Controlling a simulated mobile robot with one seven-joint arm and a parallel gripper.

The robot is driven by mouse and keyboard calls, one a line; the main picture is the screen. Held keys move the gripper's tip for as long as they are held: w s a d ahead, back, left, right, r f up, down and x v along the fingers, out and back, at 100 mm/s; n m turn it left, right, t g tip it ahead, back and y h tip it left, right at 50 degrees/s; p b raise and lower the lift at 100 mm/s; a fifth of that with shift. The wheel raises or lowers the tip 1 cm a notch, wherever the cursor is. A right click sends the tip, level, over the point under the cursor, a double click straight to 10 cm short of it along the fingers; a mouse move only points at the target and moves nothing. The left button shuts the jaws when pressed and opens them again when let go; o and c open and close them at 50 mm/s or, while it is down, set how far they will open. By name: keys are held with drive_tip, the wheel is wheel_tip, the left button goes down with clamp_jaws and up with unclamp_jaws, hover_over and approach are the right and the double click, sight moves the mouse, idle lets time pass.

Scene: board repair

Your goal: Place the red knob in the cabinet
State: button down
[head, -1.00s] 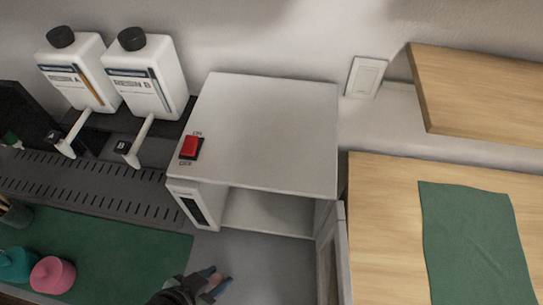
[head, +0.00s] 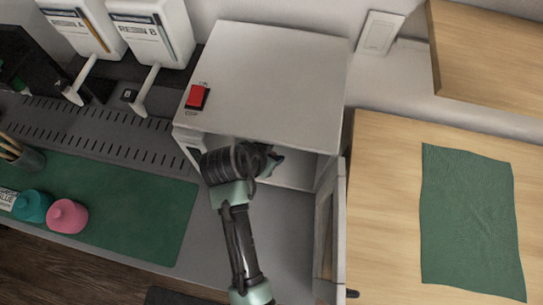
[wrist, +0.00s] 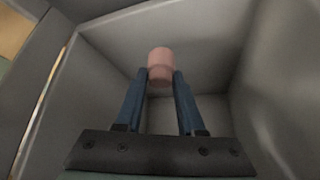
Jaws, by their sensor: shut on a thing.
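The cabinet (head: 275,85) is a white box with a red on/off switch on its top. Its front is open, and its door (head: 328,235) stands swung out at the right. My gripper (head: 272,161) reaches into the opening. In the wrist view, my gripper (wrist: 160,76) is shut on the red knob (wrist: 160,62), a short cylinder that looks pale pink here. The knob is between the fingertips, inside the grey cabinet interior. I cannot tell whether it touches the floor or back wall. In the head view the knob is hidden by my arm.
The open door is close to the right of my arm. Resin bottles (head: 150,30) stand at the back left. A teal pot (head: 32,206) and a pink pot (head: 67,216) sit on the green mat (head: 140,215). A wooden table (head: 385,200) with a green cloth (head: 470,220) is at the right.

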drive_tip(key=shift+f, duration=1.8)
drive_tip(key=shift+f, duration=0.1)
drive_tip(key=c, duration=0.5)
unclamp_jaws()
drive_tip(key=p+v, duration=0.1)
drive_tip(key=v, duration=1.1)
